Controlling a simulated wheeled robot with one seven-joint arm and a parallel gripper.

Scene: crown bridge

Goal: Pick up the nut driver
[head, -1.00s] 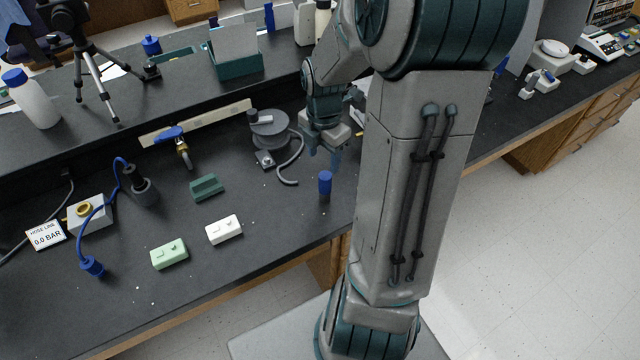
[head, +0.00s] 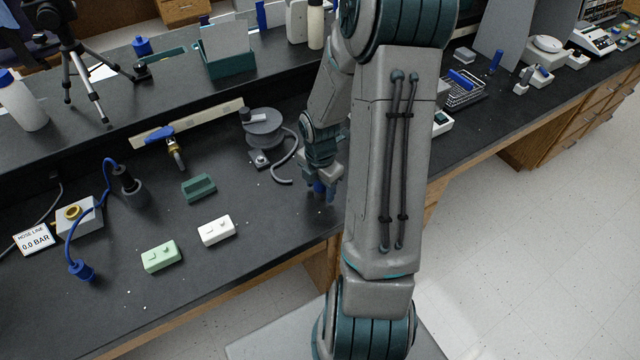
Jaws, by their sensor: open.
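The nut driver (head: 319,187) stands upright on the black bench near its front edge, and only a bit of its blue handle shows. My gripper (head: 321,191) points down over it, with its open fingers around or just beside the handle. I cannot tell whether they touch it. The gripper and arm hide most of the nut driver.
A grey reel with a hose (head: 265,130) stands behind and left of my gripper. A white block (head: 216,230), a light green block (head: 161,256) and a dark green block (head: 198,187) lie further left. A wire basket (head: 465,90) stands right of my arm.

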